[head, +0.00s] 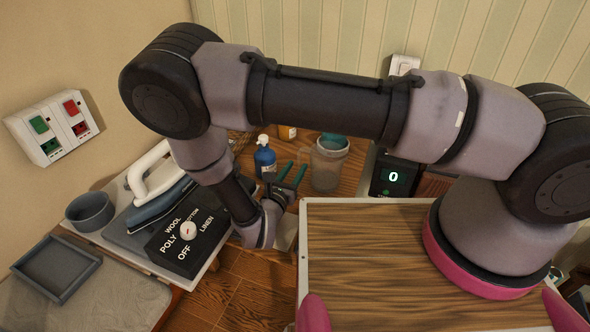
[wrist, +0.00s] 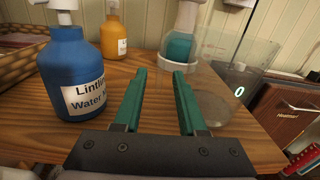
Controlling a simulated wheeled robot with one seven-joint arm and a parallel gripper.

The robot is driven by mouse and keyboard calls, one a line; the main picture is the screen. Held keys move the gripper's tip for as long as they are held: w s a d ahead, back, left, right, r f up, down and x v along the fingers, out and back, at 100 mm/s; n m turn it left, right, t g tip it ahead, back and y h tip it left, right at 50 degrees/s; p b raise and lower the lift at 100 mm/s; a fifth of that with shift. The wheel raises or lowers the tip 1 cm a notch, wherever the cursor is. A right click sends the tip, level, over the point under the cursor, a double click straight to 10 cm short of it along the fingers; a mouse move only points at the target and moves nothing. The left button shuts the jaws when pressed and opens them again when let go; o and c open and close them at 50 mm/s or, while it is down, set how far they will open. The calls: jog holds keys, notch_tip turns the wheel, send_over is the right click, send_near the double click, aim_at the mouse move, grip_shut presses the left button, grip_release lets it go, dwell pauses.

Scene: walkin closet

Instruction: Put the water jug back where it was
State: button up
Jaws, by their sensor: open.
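A clear, see-through jug (head: 327,168) stands upright on the wooden surface, right of my gripper in the head view. It looks like the water jug. In the wrist view the jug (wrist: 212,100) is right of and beyond the right finger. No water level can be made out. My gripper (head: 293,172) is open, with green fingers and nothing between them. In the wrist view my gripper (wrist: 166,75) points across the wooden top, between a blue bottle (wrist: 75,70) and the jug. Contact between the right finger and the jug cannot be told.
The blue pump bottle (head: 264,155) stands left of my gripper. An orange bottle (wrist: 113,38) and a teal one (wrist: 181,40) stand farther back. A black device showing 0 (head: 394,177) is right of the jug. An iron (head: 158,195) and control box (head: 188,235) are at left.

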jog(key=shift+r, duration=0.15)
jog(key=v, duration=1.2)
jog(key=shift+s, duration=0.15)
